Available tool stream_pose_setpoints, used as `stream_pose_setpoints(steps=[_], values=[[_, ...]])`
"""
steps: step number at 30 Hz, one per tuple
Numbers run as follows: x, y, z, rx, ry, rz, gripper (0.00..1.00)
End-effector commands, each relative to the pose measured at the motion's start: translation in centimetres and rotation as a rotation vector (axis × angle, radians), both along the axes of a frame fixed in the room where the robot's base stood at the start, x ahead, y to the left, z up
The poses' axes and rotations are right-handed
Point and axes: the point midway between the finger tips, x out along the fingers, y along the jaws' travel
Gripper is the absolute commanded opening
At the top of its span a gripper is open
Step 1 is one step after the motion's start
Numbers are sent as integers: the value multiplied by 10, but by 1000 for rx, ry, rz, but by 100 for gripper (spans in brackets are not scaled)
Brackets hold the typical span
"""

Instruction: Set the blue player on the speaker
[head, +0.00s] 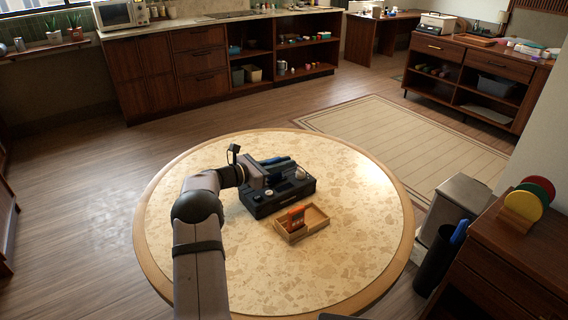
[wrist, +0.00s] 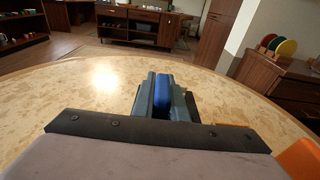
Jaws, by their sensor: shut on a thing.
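The blue player (wrist: 162,94) is between the fingers of my gripper in the wrist view, standing on edge. My gripper (head: 281,167) is shut on it, over the far left part of the speaker in the head view. The speaker (head: 262,208) is a dark box with knobs and a light round piece on top, on the round table. My gripper covers part of its top. I cannot tell whether the player touches the speaker. In the wrist view the speaker is mostly hidden behind my gripper.
A small wooden tray (head: 318,219) with an orange item (head: 296,216) stands close in front of the speaker. The rest of the round table (head: 345,270) is clear. A cabinet with coloured discs (head: 533,195) stands beyond its right edge.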

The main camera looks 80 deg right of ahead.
Motion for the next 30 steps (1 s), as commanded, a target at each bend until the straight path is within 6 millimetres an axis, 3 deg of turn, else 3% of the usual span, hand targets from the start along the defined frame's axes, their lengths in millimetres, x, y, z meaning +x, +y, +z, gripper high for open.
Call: stream_pose_setpoints(steps=[8, 9, 11, 23, 30], values=[[0, 0, -3, 0, 0, 0, 0], [0, 0, -3, 0, 0, 0, 17], [0, 0, -3, 0, 0, 0, 31], [0, 0, 1, 0, 0, 0, 31], [19, 17, 4, 0, -1, 3, 31]])
